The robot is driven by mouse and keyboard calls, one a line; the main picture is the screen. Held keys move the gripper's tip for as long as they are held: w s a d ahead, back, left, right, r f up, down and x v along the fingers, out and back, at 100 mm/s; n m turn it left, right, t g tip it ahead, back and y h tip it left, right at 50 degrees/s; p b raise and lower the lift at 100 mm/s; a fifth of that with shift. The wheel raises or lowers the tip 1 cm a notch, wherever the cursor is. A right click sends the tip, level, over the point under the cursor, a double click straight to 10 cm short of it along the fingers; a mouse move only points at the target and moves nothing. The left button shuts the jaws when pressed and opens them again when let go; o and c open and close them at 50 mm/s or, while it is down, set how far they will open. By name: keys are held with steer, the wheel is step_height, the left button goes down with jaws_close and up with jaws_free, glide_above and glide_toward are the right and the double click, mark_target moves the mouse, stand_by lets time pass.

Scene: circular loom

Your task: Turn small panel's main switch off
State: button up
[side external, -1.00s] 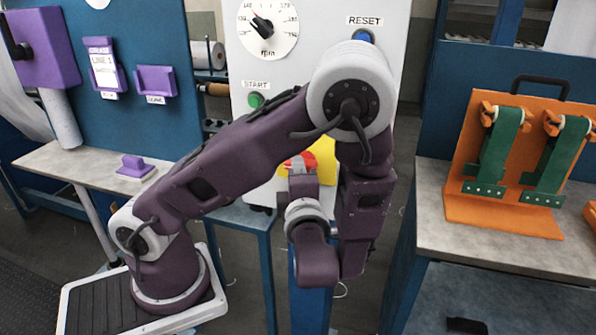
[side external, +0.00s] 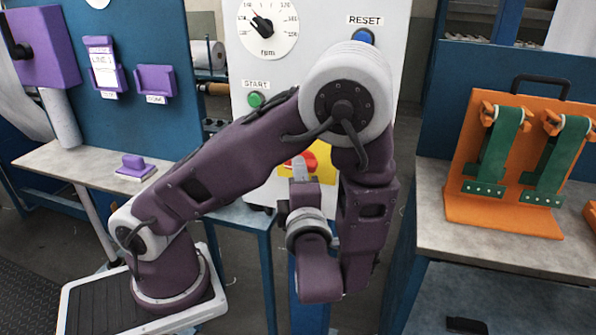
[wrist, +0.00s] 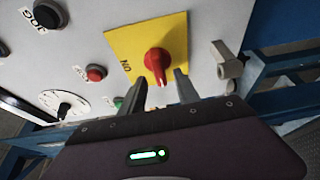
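A red rotary switch (wrist: 158,62) sits on a square yellow plate (wrist: 118,42) on a pale panel, with "ON" lettered beside it. Its handle points toward the bottom of the wrist view. In the side view the red switch (side external: 308,160) and yellow plate (side external: 325,168) are partly behind my arm. My gripper (wrist: 174,84) is just below the handle in the wrist view, its grey fingers somewhat apart with nothing visibly held. It also shows in front of the plate in the side view (side external: 299,168). Contact with the handle cannot be told.
The panel also carries a green START button (side external: 256,99), a blue RESET button (side external: 364,37) and an rpm dial (side external: 266,27). An orange rack (side external: 500,215) stands on the right bench.

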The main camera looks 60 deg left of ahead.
steer(key=v, duration=0.4)
steer(key=shift+s+d, duration=0.1)
steer(key=shift+d, duration=0.2)
steer(key=s+a+n+g+h, duration=0.3)
steer(key=s+n+g+h, duration=0.7)
steer(key=n, duration=1.2)
steer(key=d+r+n+t+h, duration=0.6)
steer(key=d+n+t, duration=0.2)
steer(key=n, duration=0.9)
steer(key=shift+r+n, duration=0.3)
steer(key=shift+r, duration=0.1)
steer(key=shift+s, duration=0.15)
